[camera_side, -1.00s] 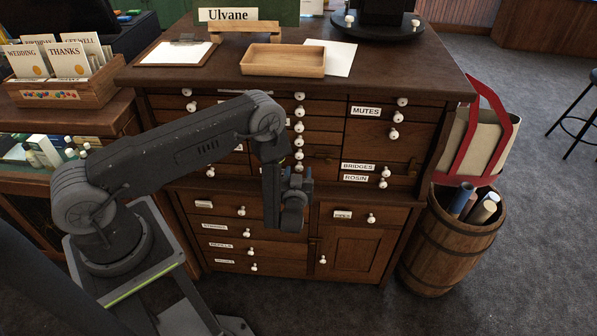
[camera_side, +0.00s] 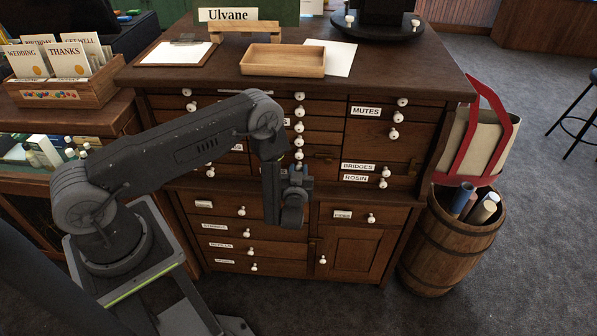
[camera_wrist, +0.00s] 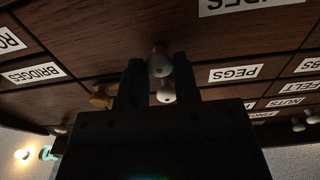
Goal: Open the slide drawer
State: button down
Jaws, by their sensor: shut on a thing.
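The dark wooden cabinet (camera_side: 350,250) carries many small drawers with white knobs. My gripper (camera_side: 296,182) is in front of its middle, where the arm hides several fronts. In the wrist view my gripper (camera_wrist: 158,78) has its two dark fingers around a round pale knob (camera_wrist: 160,65) and is shut on it. This knob is on a large drawer front (camera_wrist: 100,35). A cut-off label (camera_wrist: 247,4) on that front seems to end in "DES"; its full word cannot be read. I cannot tell whether this drawer stands out from the cabinet.
A second knob (camera_wrist: 166,93) shows close below, between the fingers. Fronts marked PEGS (camera_wrist: 236,73) and BRIDGES (camera_wrist: 34,73) are nearby. A wooden tray (camera_side: 283,73) lies on top; a barrel (camera_side: 430,245) stands at right.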

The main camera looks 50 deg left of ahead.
jog(key=v, duration=2.4)
jog(key=shift+s, duration=0.15)
jog(key=shift+d+r, duration=0.1)
jog(key=c, duration=0.9)
grip_release()
jog(key=s+d+r, duration=0.1)
jog(key=r, duration=0.1)
jog(key=s+d+r, duration=0.1)
jog(key=r, duration=0.1)
jog(key=s+d+r, duration=0.1)
jog(key=r, duration=0.2)
jog(key=shift+s+d, duration=0.25)
